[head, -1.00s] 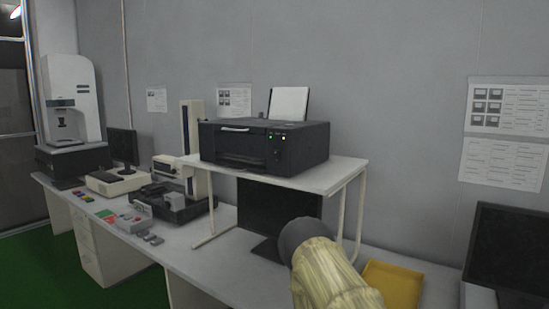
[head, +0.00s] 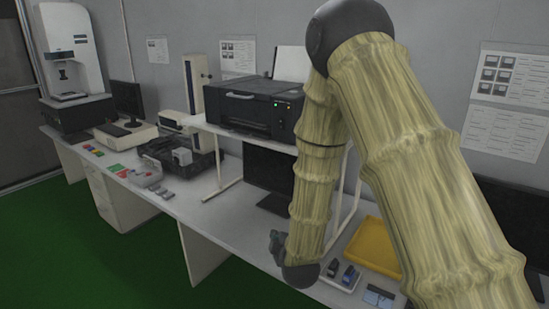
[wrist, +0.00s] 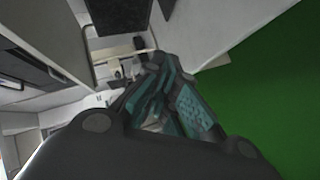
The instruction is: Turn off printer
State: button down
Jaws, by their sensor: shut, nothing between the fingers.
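The black printer (head: 240,106) sits on a raised white stand (head: 226,132) above the bench in the head view. Small lit lights (head: 281,103) show on its front panel. My arm covers its right end. My gripper (head: 276,243) is low, below the printer and in front of the bench, apart from the printer. In the wrist view its dark and teal fingers (wrist: 158,85) are together and hold nothing. I cannot tell for sure whether the dark panel at the left of the wrist view is the printer.
A dark monitor (head: 268,172) stands under the stand. A yellow tray (head: 374,248) and small dark items lie to the right of my forearm. Other instruments and a second monitor (head: 127,100) fill the bench at left. Green floor (head: 110,265) is clear in front.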

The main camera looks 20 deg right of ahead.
jog(key=w+r+n+t+p, duration=0.1)
jog(key=w+r+n+t, duration=0.1)
jog(key=r, duration=1.1)
jog(key=w+r+n+t+h+p, duration=0.1)
jog(key=w+r, duration=0.4)
jog(key=r, duration=0.9)
jog(key=shift+r+n+t+p, duration=0.15)
jog(key=shift+n+t+p, duration=0.7)
jog(key=shift+t, duration=0.25)
jog(key=p, duration=0.7)
send_near(281, 124)
jog(key=w+a+r, duration=0.1)
jog(key=w+a, duration=0.3)
jog(key=w, duration=0.2)
jog(key=shift+w+d+r+p, duration=0.15)
jog(key=shift+w+d+p, duration=0.45)
jog(key=shift+d, duration=0.5)
jog(key=shift+w+b, duration=0.2)
jog(key=shift+b, duration=0.6)
